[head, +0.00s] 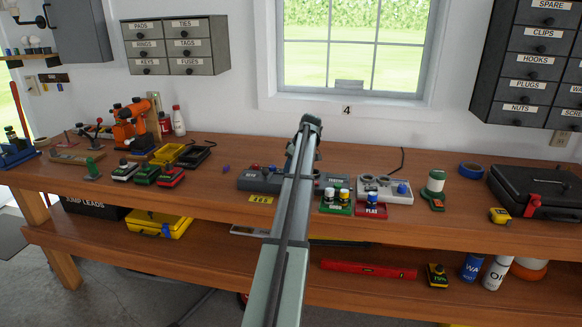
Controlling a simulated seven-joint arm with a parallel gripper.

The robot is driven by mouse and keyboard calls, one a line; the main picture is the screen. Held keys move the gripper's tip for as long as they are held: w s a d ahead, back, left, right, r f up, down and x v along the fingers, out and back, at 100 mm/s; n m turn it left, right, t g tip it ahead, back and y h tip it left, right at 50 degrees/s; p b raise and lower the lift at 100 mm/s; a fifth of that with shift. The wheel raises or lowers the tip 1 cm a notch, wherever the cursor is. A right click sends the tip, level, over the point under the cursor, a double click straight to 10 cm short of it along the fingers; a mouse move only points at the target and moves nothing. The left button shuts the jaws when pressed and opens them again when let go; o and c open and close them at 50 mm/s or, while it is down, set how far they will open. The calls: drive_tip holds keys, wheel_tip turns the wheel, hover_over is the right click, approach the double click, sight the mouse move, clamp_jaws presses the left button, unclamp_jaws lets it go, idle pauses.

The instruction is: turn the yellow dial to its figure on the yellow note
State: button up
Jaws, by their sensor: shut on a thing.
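A small yellow note (261,199) lies on the bench in front of a dark grey box (258,181). It carries dark marks, too small to read surely. The grey box has small knobs on top, and its right part is behind my arm. I see no yellow dial; it may be hidden behind my arm. My arm rises from the bottom middle and bends near the window sill. My gripper is hidden behind it, so I cannot see its fingers or what they touch.
A black case (540,192) stands at the right. Battery packs (146,174) and an orange tool (131,124) stand left.

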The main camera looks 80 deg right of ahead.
drive_tip(key=m, duration=0.2)
drive_tip(key=m+h, duration=0.1)
drive_tip(key=m, duration=0.1)
drive_tip(key=shift+a+g+h, duration=0.2)
drive_tip(key=shift+g+h, duration=0.1)
drive_tip(key=shift+w+m+g+h, duration=0.1)
drive_tip(key=shift+m+g+h, duration=0.25)
drive_tip(key=shift+m, duration=1.05)
drive_tip(key=o, duration=0.8)
drive_tip(key=shift+c, duration=0.2)
drive_tip(key=shift+r, duration=0.1)
drive_tip(key=v, duration=1.3)
drive_tip(key=shift+r, duration=0.4)
drive_tip(key=shift+w, duration=0.15)
